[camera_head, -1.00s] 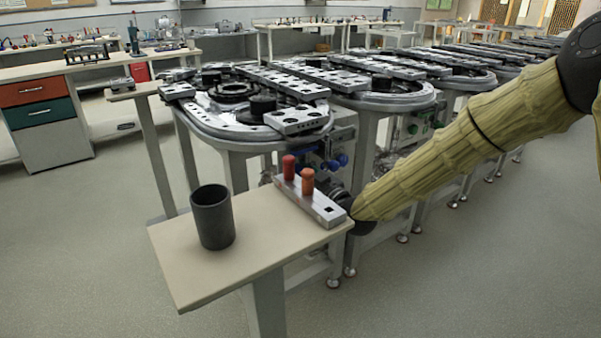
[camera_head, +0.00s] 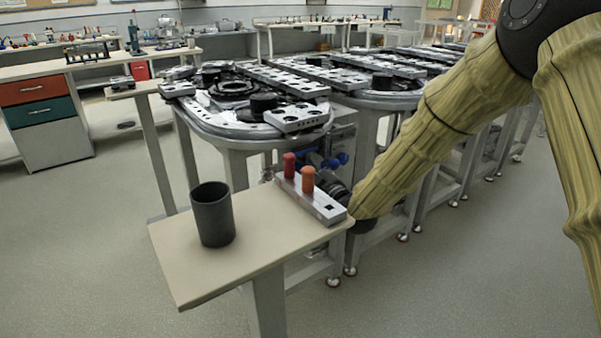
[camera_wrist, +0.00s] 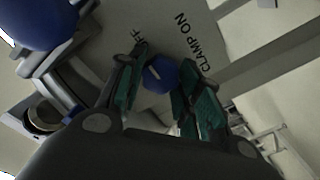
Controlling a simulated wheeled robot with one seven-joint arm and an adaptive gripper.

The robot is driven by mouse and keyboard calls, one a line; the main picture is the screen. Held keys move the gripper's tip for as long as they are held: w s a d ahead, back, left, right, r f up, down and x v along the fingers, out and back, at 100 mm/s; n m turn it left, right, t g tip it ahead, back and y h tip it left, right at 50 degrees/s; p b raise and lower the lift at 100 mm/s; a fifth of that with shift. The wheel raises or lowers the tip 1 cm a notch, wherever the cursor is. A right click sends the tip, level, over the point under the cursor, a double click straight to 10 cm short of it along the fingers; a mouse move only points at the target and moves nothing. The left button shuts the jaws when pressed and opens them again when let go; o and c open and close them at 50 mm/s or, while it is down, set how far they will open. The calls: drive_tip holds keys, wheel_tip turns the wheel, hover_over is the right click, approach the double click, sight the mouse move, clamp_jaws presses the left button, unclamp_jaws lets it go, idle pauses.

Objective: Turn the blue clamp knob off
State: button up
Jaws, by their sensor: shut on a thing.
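The blue clamp knob (camera_wrist: 160,73) shows in the wrist view between the green-padded fingers of my gripper (camera_wrist: 161,92), which is shut on it. A pale pointer mark shows on its face. The panel reads "CLAMP ON" to the upper right of the knob; a partly hidden label ending in "FF" is to the upper left. In the head view my gripper (camera_head: 337,188) is beside the ring track station, partly hidden behind the peg block. Blue parts (camera_head: 340,158) show on the station just above it, but I cannot tell there which is the clamp knob.
A large blue part (camera_wrist: 40,22) is close to my gripper at the wrist view's upper left. A small table (camera_head: 215,275) stands in front with a dark cup (camera_head: 212,215) and a metal block (camera_head: 322,209) holding red and orange pegs. Open floor lies to the right.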

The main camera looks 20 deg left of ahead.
drive_tip(key=shift+f, duration=0.1)
drive_tip(key=o, duration=1)
drive_tip(key=v, duration=1.2)
drive_tip(key=shift+s, duration=0.1)
